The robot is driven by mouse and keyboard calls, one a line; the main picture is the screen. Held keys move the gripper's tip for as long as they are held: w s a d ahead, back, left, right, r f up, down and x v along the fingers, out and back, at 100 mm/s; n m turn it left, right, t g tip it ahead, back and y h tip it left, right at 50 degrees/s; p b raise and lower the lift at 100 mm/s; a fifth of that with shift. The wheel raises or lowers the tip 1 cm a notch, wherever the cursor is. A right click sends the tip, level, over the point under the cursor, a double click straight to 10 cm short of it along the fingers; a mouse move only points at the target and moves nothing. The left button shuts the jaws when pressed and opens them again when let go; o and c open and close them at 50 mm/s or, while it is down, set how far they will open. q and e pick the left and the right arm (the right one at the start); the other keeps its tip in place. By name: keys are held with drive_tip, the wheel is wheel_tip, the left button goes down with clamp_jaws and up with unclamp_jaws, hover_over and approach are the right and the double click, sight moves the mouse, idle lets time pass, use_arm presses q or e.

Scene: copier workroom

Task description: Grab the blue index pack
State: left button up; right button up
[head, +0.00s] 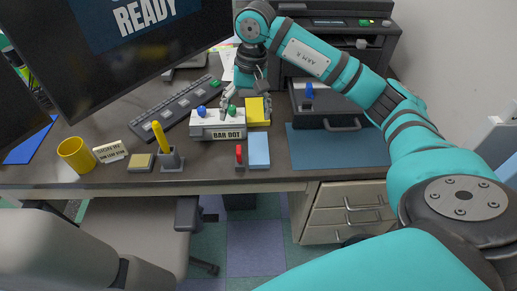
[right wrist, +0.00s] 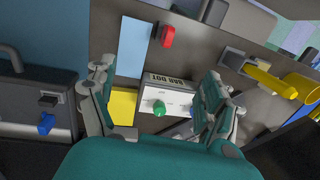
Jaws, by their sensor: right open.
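The blue index pack appears to be the light blue flat block (head: 259,150) lying near the desk's front edge; it also shows in the right wrist view (right wrist: 134,48). My right gripper (head: 249,98) is open and empty, pointing down behind the white BAR DOT box (head: 217,132) and near the yellow pack (head: 257,111). The blue pack is in front of the gripper, nearer the desk edge, and apart from it. In the right wrist view, the white box (right wrist: 165,97) shows between the open fingers (right wrist: 155,85). My left gripper is not in view.
A red-topped item (head: 239,155) stands just left of the blue pack. A holder with a yellow stick (head: 171,160), a keyboard (head: 180,108) and a yellow mug (head: 76,154) are left.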

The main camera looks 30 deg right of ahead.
drive_tip(key=d+h, duration=0.2)
drive_tip(key=d, duration=0.2)
drive_tip(key=p, duration=0.1)
hover_over(258, 147)
drive_tip(key=f, duration=1)
drive_tip(key=shift+s+a, duration=0.15)
drive_tip(key=shift+s, duration=0.25)
drive_tip(key=shift+w+d+f+p, duration=0.1)
drive_tip(key=shift+w+f+p, duration=0.2)
drive_tip(key=shift+f, duration=1.25)
drive_tip(key=shift+w+d+f+p, duration=0.1)
drive_tip(key=shift+f+p, duration=0.25)
drive_tip(key=shift+f, duration=1.2)
